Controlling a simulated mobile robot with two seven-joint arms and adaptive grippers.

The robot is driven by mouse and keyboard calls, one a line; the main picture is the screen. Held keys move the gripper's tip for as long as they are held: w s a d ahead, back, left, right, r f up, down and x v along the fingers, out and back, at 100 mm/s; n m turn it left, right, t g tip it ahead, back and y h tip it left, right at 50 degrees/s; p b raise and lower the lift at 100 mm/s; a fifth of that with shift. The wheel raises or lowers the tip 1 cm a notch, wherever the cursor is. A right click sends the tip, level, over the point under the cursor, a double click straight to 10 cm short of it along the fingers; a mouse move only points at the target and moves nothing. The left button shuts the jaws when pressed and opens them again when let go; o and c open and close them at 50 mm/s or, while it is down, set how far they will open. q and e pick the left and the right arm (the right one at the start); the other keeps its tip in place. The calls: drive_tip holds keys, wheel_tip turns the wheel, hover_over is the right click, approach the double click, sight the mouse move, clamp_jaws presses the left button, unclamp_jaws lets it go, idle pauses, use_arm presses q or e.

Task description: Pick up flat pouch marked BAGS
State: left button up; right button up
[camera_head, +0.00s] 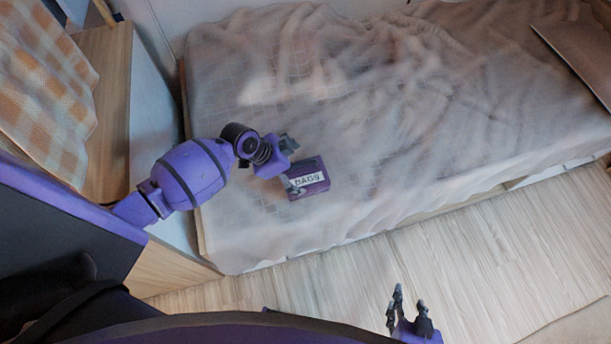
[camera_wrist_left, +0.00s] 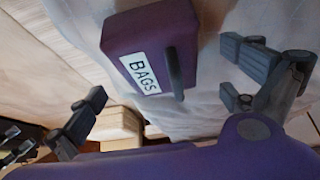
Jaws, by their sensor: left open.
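The flat pouch (camera_head: 315,168) is a purple block-like shape with a white label reading BAGS. It lies on the bed's near left part. In the left wrist view the pouch (camera_wrist_left: 150,32) is upper centre, with a dark upright bar in front of it beside the label. My right gripper (camera_head: 410,308) is open and empty over the floor.
The bed (camera_head: 380,110) has a rumpled pale cover. A wooden surface with an orange checked cloth (camera_head: 50,75) is at the left. A grey panel (camera_head: 585,50) is at the far right. The wood floor (camera_head: 470,240) in front is clear.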

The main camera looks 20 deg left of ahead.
sight(301, 174)
use_arm(q)
drive_tip(key=x, duration=0.6)
drive_tip(key=shift+s+d+f, duration=0.1)
drive_tip(key=shift+f, duration=0.1)
drive_tip(key=c, duration=1.1)
drive_tip(key=shift+r, duration=0.1)
